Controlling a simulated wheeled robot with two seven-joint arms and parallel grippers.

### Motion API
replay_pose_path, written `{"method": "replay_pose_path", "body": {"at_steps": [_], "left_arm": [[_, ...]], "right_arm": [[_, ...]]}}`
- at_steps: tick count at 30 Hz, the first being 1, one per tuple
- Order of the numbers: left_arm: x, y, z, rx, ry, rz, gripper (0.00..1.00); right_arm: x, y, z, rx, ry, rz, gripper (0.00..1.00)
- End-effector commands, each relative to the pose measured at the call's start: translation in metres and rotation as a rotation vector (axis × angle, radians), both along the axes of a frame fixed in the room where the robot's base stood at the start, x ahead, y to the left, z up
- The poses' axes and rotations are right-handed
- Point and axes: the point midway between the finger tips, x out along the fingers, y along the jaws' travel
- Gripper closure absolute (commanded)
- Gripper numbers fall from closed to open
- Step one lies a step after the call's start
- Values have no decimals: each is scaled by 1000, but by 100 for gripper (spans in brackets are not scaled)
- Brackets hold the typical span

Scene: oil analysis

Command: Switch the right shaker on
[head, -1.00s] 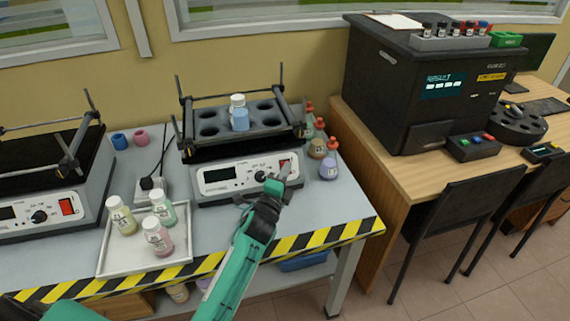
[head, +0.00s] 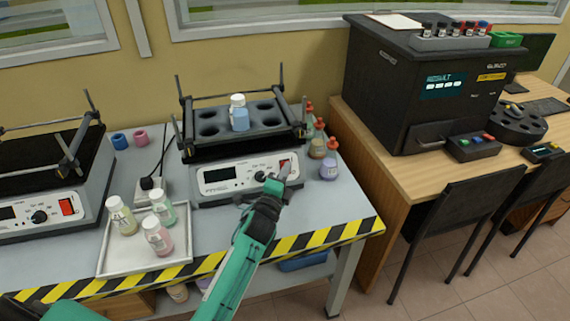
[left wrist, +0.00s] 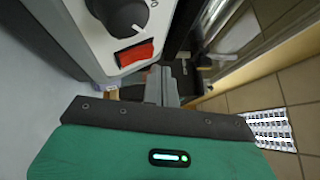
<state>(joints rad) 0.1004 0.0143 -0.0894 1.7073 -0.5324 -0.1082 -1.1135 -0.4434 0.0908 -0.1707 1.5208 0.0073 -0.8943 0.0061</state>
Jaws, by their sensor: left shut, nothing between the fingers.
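The right shaker (head: 218,187) stands on the bench with a black rack on top holding one bottle (head: 239,118) with a blue label and white cap. Its front panel has a dark display, a knob and a red switch (head: 285,166) at the right end. The red switch also shows large in the left wrist view (left wrist: 134,53), below the black knob (left wrist: 124,14). My left gripper (head: 283,178) is shut and empty, its tips at the panel by the red switch. In the head view I cannot tell whether they touch it. My right gripper is not in view.
The left shaker (head: 20,219) stands at the left. A white tray (head: 112,262) with several bottles sits in front. Several small bottles (head: 329,166) stand close to the right shaker's right side. A power strip (head: 152,190) lies between the shakers.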

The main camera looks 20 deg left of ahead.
Motion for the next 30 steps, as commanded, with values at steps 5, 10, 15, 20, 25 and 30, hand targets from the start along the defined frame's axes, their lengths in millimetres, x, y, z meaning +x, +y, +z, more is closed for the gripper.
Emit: {"method": "replay_pose_path", "body": {"at_steps": [5,10,15,20,25,30], "left_arm": [[0,0,0,0,0,0,100],[1,1,-1,1,0,0,100],[6,4,-3,0,0,0,100],[7,5,-3,-1,0,0,100],[7,5,-3,0,0,0,100],[7,5,-3,0,0,0,100]], "right_arm": [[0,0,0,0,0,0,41],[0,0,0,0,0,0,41],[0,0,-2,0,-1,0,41],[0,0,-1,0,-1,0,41],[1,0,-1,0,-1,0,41],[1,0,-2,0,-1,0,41]]}}
